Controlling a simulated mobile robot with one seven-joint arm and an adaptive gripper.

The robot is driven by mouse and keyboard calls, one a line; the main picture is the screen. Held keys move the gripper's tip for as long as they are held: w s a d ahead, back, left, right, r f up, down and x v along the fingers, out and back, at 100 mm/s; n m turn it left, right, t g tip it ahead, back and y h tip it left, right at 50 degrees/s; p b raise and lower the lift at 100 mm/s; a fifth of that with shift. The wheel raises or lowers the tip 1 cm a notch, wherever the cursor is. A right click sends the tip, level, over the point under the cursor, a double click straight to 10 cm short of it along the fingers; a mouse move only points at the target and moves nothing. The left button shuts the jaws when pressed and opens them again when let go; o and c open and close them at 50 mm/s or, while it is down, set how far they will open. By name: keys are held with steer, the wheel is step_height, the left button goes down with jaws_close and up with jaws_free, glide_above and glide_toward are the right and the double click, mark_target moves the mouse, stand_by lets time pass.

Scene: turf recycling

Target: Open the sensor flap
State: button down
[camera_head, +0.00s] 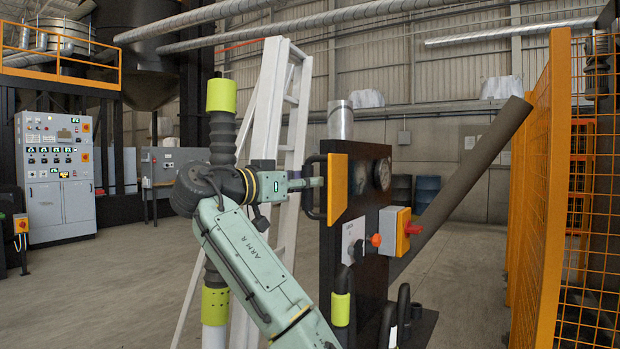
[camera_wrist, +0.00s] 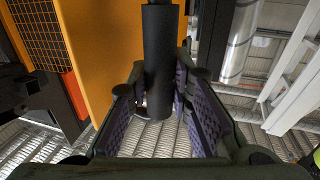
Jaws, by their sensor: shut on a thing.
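The sensor flap, an orange plate (camera_head: 338,188), stands at the left edge of a black panel post. It fills the upper left middle of the wrist view (camera_wrist: 105,50). Its black bar handle (camera_head: 309,205) is on the left side of the plate. My gripper (camera_head: 314,182) reaches it from the left. In the wrist view the handle (camera_wrist: 158,50) runs between the two purple-padded fingers of my gripper (camera_wrist: 160,95), which is shut on it. The fingers hide part of the handle. I cannot tell how far the flap stands from the panel.
A yellow switch box (camera_head: 397,230) with a red knob sits on the panel, beside an orange knob (camera_head: 376,240). A yellow mesh fence (camera_head: 545,190) stands at right. A white ladder (camera_head: 270,130) stands behind my arm. Open floor (camera_head: 130,285) lies at left.

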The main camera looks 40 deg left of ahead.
steer(key=shift+w+d+r, duration=0.15)
steer(key=shift+w+d, duration=0.05)
steer(key=c, duration=1.7)
jaws_free()
steer(key=shift+w+d, duration=0.1)
steer(key=shift+w, duration=0.05)
steer(key=shift+o, duration=1.3)
steer(key=s+a, duration=0.1)
steer(key=s, duration=1.1)
steer(key=shift+a, duration=0.4)
steer(key=shift+s, duration=0.1)
